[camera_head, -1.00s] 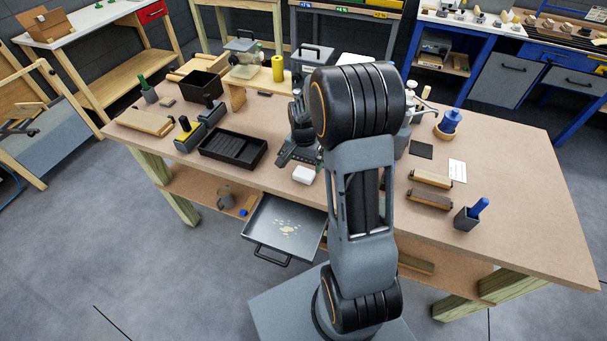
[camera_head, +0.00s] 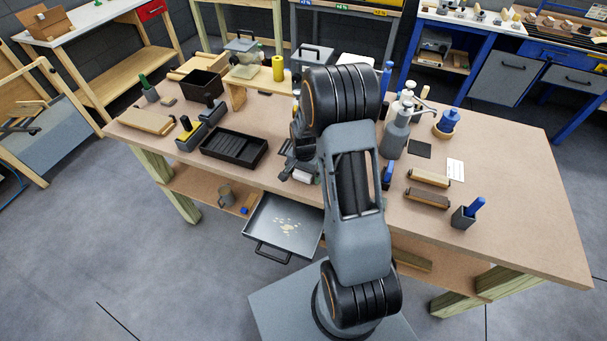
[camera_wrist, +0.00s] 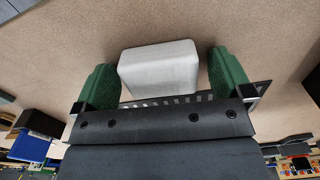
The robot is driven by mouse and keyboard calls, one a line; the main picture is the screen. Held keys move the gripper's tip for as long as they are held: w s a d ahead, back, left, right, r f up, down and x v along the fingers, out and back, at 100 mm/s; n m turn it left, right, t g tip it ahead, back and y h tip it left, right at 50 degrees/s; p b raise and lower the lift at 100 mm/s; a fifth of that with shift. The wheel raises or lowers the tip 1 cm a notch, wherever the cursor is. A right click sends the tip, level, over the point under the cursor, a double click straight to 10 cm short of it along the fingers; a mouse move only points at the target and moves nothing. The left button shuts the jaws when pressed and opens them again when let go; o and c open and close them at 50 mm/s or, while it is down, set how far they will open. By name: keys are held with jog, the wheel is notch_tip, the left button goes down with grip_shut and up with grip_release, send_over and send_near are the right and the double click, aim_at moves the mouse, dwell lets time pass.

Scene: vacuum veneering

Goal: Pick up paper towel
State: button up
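The paper towel, a white block-like pad (camera_wrist: 160,68), lies on the brown tabletop in the wrist view. It sits between the two green fingers of my gripper (camera_wrist: 163,62). The gripper is open, with a small gap to the pad at the right finger and little or none at the left. I cannot tell whether the left finger touches it. In the head view the white pad (camera_head: 301,178) shows near the bench's front edge, partly covered by my gripper (camera_head: 293,168). My arm hides part of the bench there.
A black tray (camera_head: 234,149) lies left of my gripper on the workbench (camera_head: 520,200). An open drawer (camera_head: 285,228) juts out below the front edge. A grey spray bottle (camera_head: 396,137) stands right of my arm, with two wooden-backed brushes (camera_head: 428,188) nearer. The bench's right end is clear.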

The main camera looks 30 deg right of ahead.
jog(key=c, duration=0.9)
jog(key=shift+r, duration=0.45)
notch_tip(320, 180, up, 2)
jog(key=shift+r, duration=0.25)
jog(key=s+r+b, duration=0.3)
jog(key=s+r, duration=0.6)
jog(key=s, duration=0.5)
jog(key=shift+r, duration=0.3)
jog(key=shift+a, duration=0.1)
